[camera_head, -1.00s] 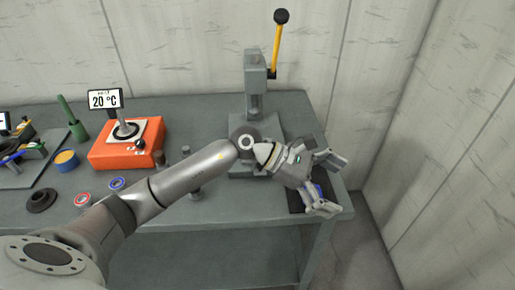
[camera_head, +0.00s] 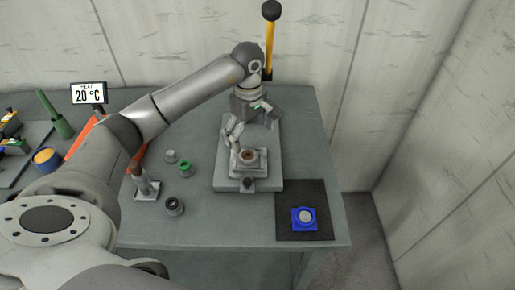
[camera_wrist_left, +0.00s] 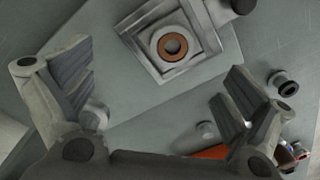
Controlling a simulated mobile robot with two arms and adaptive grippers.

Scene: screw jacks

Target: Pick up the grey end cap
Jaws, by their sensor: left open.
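A small grey cylinder (camera_head: 171,155), which looks like the grey end cap, stands on the table left of the press base. A small grey piece, likely the same one, shows in the wrist view (camera_wrist_left: 206,130) beside a finger. A grey round disc (camera_head: 305,216) sits on a blue block at the right, so I cannot be sure which is the cap. My left gripper (camera_head: 252,121) is open and empty above the press plate, right of the small cylinder. Its spread fingers show in the wrist view (camera_wrist_left: 160,95). My right gripper is out of view.
The press fixture (camera_head: 248,163) holds a copper-coloured ring. A green-topped piece (camera_head: 186,168), a dark-bored cylinder (camera_head: 174,206) and a grey stand (camera_head: 145,187) are close by. The blue block (camera_head: 296,225) lies on a black mat (camera_head: 290,192). The table front is clear.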

